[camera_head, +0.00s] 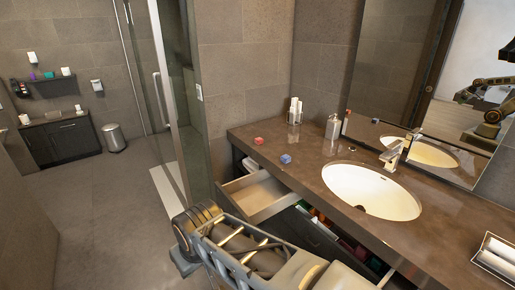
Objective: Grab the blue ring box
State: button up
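The blue ring box (286,159) is a small blue cube. It sits on the brown vanity counter (300,172), left of the sink and near the counter's front edge. My arm reaches in from the bottom of the picture, in front of the counter and well apart from the box. My gripper cannot be made out in this view. Nothing covers the blue box.
A small red box (259,140) sits behind and left of the blue one. White bottles (295,112) and a soap dispenser (333,127) stand at the back. The sink (371,190) and faucet (394,156) are to the right. An open drawer (257,196) juts out below the counter.

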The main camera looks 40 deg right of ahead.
aim_at(285, 159)
jog(key=i, duration=3.05)
jog(key=z, duration=3.55)
jog(key=i, duration=0.5)
